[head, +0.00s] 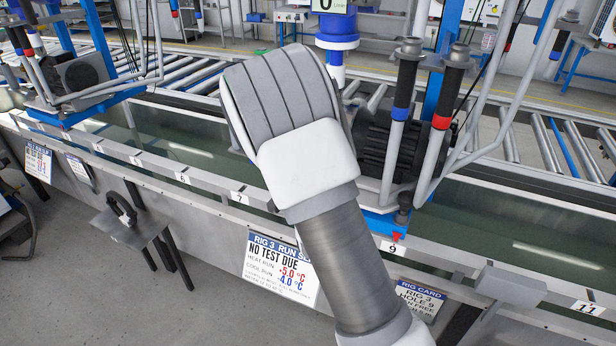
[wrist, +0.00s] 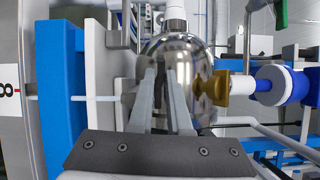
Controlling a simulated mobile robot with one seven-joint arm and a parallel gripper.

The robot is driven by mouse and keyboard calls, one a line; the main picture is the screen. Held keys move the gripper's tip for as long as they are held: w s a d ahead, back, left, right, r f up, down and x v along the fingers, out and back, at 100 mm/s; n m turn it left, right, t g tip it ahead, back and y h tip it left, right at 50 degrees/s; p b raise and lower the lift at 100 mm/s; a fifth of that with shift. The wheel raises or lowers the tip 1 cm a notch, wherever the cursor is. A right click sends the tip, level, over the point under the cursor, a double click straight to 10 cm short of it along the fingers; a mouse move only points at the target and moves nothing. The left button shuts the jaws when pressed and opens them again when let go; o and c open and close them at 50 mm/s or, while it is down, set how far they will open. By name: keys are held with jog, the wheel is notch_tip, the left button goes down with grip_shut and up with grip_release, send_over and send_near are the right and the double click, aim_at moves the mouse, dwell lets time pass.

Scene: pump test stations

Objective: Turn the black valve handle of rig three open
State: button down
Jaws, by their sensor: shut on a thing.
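In the wrist view my gripper (wrist: 163,75) has its two grey fingers close together on a narrow dark thing, which looks like the black valve handle (wrist: 163,90). Most of the handle is hidden by the fingers, so its angle is hard to tell. A shiny round metal body (wrist: 192,50) stands right behind the fingertips. In the head view my arm covers the gripper and the handle. The rig three sign (head: 281,268) hangs on the bench front below, reading "NO TEST DUE".
In the wrist view a brass fitting (wrist: 209,90) and a blue-and-white fitting (wrist: 278,84) lie right of the fingers, and a blue upright (wrist: 60,95) stands left. In the head view a dark pump motor (head: 372,143) and grey pipes (head: 440,120) with coloured bands stand right of my arm.

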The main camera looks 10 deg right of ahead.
jog(key=shift+s+d+n+y+b, duration=0.15)
jog(key=shift+n+y+b, duration=0.35)
jog(key=shift+y+b, duration=0.6)
jog(key=shift+b, duration=0.1)
jog(key=c, duration=0.9)
grip_release()
jog(key=shift+o, duration=0.2)
jog(key=shift+s, duration=0.2)
